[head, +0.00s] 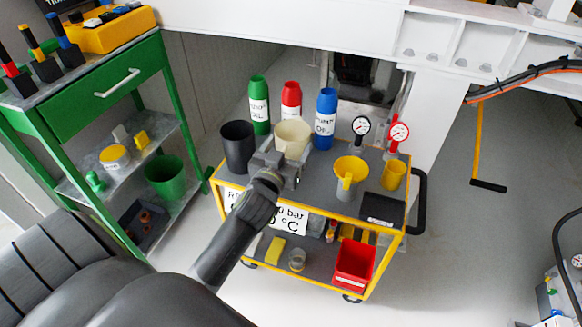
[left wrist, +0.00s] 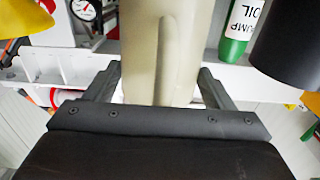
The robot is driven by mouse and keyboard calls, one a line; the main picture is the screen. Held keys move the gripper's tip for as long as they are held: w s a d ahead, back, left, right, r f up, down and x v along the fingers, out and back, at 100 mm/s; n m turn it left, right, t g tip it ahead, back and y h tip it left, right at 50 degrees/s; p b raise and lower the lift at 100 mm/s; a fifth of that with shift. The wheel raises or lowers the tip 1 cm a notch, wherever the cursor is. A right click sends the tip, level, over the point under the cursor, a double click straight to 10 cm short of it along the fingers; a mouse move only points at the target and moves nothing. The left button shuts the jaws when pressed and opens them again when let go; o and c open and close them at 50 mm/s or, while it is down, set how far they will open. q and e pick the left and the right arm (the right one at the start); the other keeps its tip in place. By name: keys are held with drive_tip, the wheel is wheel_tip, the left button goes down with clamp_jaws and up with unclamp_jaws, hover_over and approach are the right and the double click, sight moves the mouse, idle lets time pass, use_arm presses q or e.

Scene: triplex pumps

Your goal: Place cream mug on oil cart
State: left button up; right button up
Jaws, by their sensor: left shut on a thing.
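The cream mug (head: 292,138) is at the left part of the oil cart (head: 322,172), a grey-topped cart with yellow edges. My left gripper (head: 286,165) is shut on the cream mug from the near side. In the left wrist view the cream mug (left wrist: 166,50) stands between the two fingers of the left gripper (left wrist: 160,92). The mug's base is hidden behind the gripper, so I cannot tell whether it touches the cart top. My right gripper is not in view.
On the cart, a black cup (head: 238,147) stands left of the mug. Green (head: 259,105), red (head: 291,100) and blue (head: 325,118) oil bottles stand behind it. A yellow funnel (head: 350,176), yellow mug (head: 393,176) and gauges (head: 361,127) are at right. A green shelf unit (head: 105,85) stands left.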

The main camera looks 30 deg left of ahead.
use_arm(q)
drive_tip(key=shift+f, duration=0.9)
wheel_tip(320, 180, down, 3)
drive_tip(key=shift+f+b, duration=0.1)
drive_tip(key=shift+b, duration=0.9)
drive_tip(key=shift+f, duration=0.25)
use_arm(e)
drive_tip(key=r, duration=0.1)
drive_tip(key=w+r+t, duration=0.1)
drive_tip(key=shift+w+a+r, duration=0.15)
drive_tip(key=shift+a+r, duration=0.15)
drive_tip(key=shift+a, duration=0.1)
use_arm(q)
drive_tip(key=shift+f, duration=0.1)
drive_tip(key=o, duration=1)
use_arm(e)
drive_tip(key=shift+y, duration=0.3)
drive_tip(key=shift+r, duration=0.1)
